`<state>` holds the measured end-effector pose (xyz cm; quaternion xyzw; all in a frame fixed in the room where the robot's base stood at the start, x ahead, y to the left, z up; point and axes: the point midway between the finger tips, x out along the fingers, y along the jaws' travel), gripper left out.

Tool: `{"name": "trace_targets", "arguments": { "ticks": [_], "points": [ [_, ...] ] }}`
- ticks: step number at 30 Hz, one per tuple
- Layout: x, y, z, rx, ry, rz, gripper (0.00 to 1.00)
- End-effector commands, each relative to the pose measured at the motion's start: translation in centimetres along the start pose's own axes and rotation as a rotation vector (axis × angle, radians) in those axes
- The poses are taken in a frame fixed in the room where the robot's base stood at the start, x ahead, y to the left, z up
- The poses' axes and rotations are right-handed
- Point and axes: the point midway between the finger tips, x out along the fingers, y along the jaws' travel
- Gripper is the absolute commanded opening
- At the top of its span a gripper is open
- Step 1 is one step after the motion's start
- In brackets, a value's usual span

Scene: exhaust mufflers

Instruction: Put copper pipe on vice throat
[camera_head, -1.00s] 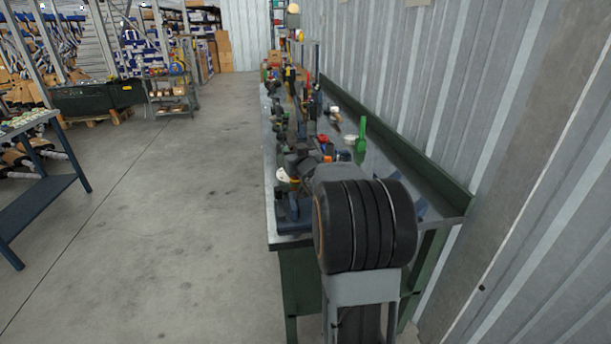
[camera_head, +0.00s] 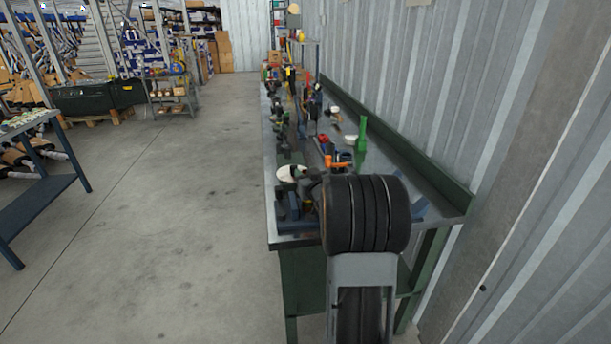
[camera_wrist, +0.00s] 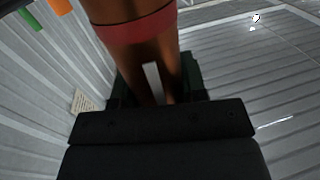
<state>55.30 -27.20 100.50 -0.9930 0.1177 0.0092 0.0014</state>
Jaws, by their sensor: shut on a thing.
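In the wrist view a brown, copper-coloured pipe (camera_wrist: 140,45) with a red band stands in front of the dark gripper body. Its near end narrows into two legs with a pale gap between. My gripper (camera_wrist: 156,84) is shut on it; the dark jaws show beside the legs. In the head view my arm hides most of the gripper, and I cannot make out the pipe there. A blue, vice-like tool (camera_head: 291,206) sits at the near left corner of the bench, partly covered by my arm. I cannot make out its throat.
The long metal workbench (camera_head: 440,199) runs along the corrugated wall, crowded with tools toward the back. A green upright piece (camera_head: 362,132) and an orange tool (camera_head: 338,162) stand beyond my arm. The floor (camera_head: 180,210) to the left is open.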

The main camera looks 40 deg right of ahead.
Motion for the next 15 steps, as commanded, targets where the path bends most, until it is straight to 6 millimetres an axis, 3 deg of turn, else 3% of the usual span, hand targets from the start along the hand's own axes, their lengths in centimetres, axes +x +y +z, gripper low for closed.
{"name": "trace_targets", "arguments": {
  "ticks": [5, 6, 13, 15],
  "points": [
    [0.02, 0.00, 0.19, 0.000, 0.001, 0.000, 0.00],
    [0.01, 0.00, 0.27, 0.000, 0.000, 0.000, 0.40],
    [0.01, 0.00, 0.17, 0.000, -0.001, 0.000, 0.62],
    [0.01, 0.00, 0.17, 0.000, -0.001, 0.000, 0.64]
  ]
}}
